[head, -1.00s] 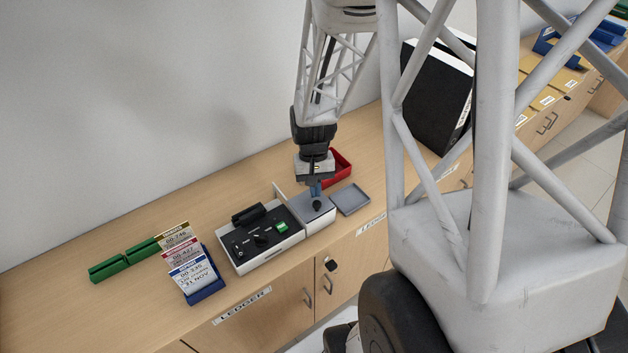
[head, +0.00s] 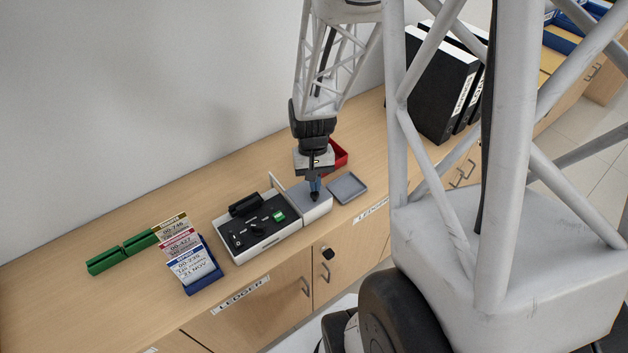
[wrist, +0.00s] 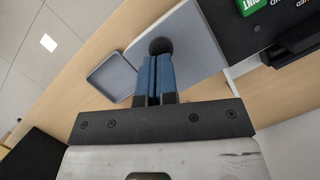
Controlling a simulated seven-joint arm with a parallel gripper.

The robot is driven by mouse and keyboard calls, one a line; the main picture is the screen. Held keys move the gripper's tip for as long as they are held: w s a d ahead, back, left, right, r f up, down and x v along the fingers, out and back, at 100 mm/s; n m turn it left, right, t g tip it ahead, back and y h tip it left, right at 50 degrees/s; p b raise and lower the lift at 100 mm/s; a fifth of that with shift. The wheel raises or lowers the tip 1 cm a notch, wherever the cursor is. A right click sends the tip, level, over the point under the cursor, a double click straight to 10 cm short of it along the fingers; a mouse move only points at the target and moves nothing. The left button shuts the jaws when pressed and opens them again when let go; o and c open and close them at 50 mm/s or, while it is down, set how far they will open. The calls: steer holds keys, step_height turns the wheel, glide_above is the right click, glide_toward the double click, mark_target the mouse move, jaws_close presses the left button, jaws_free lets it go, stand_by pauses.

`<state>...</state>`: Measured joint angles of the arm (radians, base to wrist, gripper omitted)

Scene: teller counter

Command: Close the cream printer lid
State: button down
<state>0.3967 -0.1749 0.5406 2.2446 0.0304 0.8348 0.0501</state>
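The printer (head: 262,247) is a cream-white box with a black control panel, a green label and a dark bar on top. A thin cream upright piece (head: 277,184) stands at its back right; I cannot tell for sure that it is the lid. At its right is a grey-topped section (head: 300,191) with a dark round knob (head: 314,197). My gripper (head: 315,187) points down over this section. In the wrist view its blue fingers (wrist: 157,60) are together, with the knob (wrist: 160,46) right at their tips. I cannot tell whether they touch it.
A grey tray (head: 347,187) lies right of the printer, with a red tray (head: 340,157) behind my gripper. A blue card holder (head: 206,279) and green blocks (head: 106,262) stand left. Black binders (head: 440,88) stand at the right. The counter behind the printer is clear.

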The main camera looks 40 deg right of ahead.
steer(key=shift+s+f, duration=0.2)
steer(key=shift+w+d+r, duration=0.15)
steer(key=shift+w+d, duration=0.15)
steer(key=shift+w, duration=0.4)
steer(key=w, duration=0.1)
steer(key=w+d+r, duration=0.1)
steer(key=shift+w+d, duration=0.15)
steer(key=shift+w, duration=0.2)
steer(key=v, duration=0.9)
steer(key=shift+r, duration=0.4)
steer(key=shift+w, duration=0.15)
steer(key=shift+w+d, duration=0.25)
steer(key=shift+w, duration=0.8)
steer(key=shift+f, duration=0.1)
